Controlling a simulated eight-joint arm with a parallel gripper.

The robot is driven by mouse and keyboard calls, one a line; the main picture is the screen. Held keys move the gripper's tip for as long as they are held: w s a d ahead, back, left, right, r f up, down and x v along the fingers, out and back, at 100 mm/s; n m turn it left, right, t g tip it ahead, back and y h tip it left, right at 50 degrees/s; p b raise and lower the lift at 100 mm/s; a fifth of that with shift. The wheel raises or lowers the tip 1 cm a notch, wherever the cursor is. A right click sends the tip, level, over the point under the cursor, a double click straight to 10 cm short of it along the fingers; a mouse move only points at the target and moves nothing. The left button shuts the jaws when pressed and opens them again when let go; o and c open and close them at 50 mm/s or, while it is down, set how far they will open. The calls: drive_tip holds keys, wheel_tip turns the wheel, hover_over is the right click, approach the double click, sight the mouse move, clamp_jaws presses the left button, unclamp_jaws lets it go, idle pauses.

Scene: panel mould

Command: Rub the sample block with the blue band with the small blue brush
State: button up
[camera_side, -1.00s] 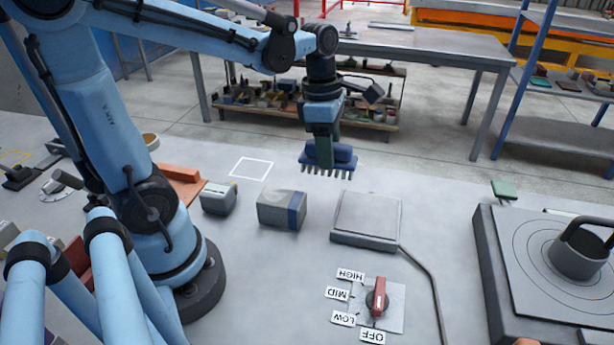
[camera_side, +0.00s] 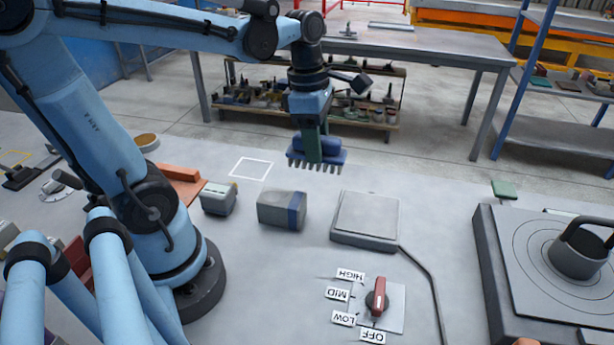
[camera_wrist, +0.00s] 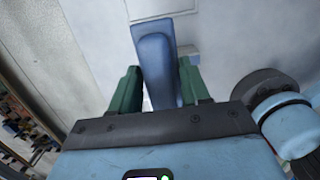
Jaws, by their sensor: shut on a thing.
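My gripper (camera_side: 312,143) is shut on the small blue brush (camera_side: 300,157) and holds it in the air, bristles pointing down. In the wrist view the blue brush (camera_wrist: 156,62) sits between the green fingers. The sample block with the blue band (camera_side: 281,210) lies on the bench, grey with a dark blue band at its right end. In the side view the brush appears above and slightly right of the block, clear of it. I cannot make out the block in the wrist view.
A red-handled dial (camera_side: 378,300) is in front. A white square outline (camera_side: 251,168) marks bare bench behind.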

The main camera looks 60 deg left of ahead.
drive_tip(key=s+a+r, duration=0.2)
drive_tip(key=s+a, duration=0.2)
drive_tip(key=s, duration=0.6)
drive_tip(key=f, duration=0.8)
drive_tip(key=shift+a+f, duration=0.2)
drive_tip(key=shift+a, duration=0.1)
drive_tip(key=shift+w+d+r, duration=0.1)
drive_tip(key=shift+w+d, duration=0.8)
drive_tip(key=shift+c, duration=0.4)
drive_tip(key=shift+w+d+r, duration=0.1)
drive_tip(key=shift+w+d, duration=0.1)
drive_tip(key=shift+d, duration=0.05)
drive_tip(key=shift+w+d, duration=1.1)
drive_tip(key=shift+s+a, duration=2.25)
wheel_tip(320, 180, up, 8)
drive_tip(key=shift+f, duration=0.3)
